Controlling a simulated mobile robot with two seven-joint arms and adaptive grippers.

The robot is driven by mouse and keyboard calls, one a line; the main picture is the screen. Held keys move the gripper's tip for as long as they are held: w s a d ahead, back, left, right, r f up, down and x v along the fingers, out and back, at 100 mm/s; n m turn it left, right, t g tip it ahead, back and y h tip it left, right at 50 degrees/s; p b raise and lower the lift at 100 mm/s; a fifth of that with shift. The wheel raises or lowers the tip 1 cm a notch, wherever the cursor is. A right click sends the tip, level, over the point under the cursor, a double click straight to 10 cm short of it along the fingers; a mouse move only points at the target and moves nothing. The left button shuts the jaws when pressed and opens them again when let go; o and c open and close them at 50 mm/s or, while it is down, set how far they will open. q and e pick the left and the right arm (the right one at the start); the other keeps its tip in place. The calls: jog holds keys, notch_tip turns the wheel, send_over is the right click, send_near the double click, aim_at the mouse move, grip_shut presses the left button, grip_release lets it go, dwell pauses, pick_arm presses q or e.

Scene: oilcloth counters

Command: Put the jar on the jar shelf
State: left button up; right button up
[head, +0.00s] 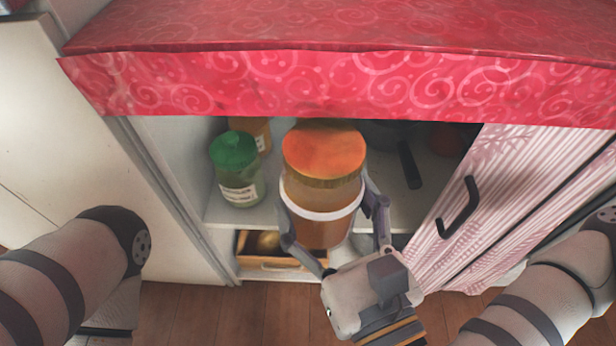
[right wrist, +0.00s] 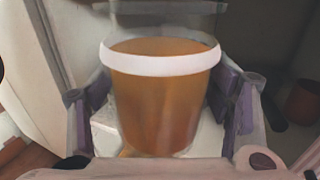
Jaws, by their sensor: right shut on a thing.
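A jar (head: 325,228) with an orange lid, a white band and amber contents is upright between the fingers of my right gripper (head: 332,212). The gripper is shut on it, with a finger on each side. In the right wrist view the jar (right wrist: 163,100) fills the middle, its lid out of frame. The jar is in front of the open cabinet, overlapping the shelf (head: 222,212). Whether it touches the shelf cannot be told. On the shelf, a green-lidded jar (head: 236,172) stands left of it, with an orange-brown jar (head: 262,136) partly hidden behind. My left gripper is out of view.
A red cloth (head: 330,85) hangs over the counter edge above the opening. A striped door (head: 510,190) with a black handle (head: 460,207) bounds the right side. A wooden box (head: 275,265) sits below the shelf. A dark handle-like object (head: 410,165) lies inside, right of the jar.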

pick_arm(q)
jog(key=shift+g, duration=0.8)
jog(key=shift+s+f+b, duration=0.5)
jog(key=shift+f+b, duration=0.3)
jog(key=shift+b, duration=0.3)
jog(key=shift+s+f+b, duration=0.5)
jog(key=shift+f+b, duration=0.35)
jog(key=shift+b, duration=0.3)
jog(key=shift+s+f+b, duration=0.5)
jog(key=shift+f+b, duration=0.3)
jog(key=shift+b, duration=0.3)
pick_arm(e)
jog(key=shift+w+a+f, duration=0.15)
jog(key=shift+w+f, duration=3)
jog(key=shift+w, duration=0.2)
jog(key=shift+w+a+f, duration=0.15)
jog(key=shift+w+f, duration=3)
jog(key=shift+w, duration=0.2)
jog(key=shift+f, duration=0.2)
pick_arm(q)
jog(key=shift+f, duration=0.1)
pick_arm(e)
jog(key=o, duration=1.9)
jog(key=shift+o, duration=0.2)
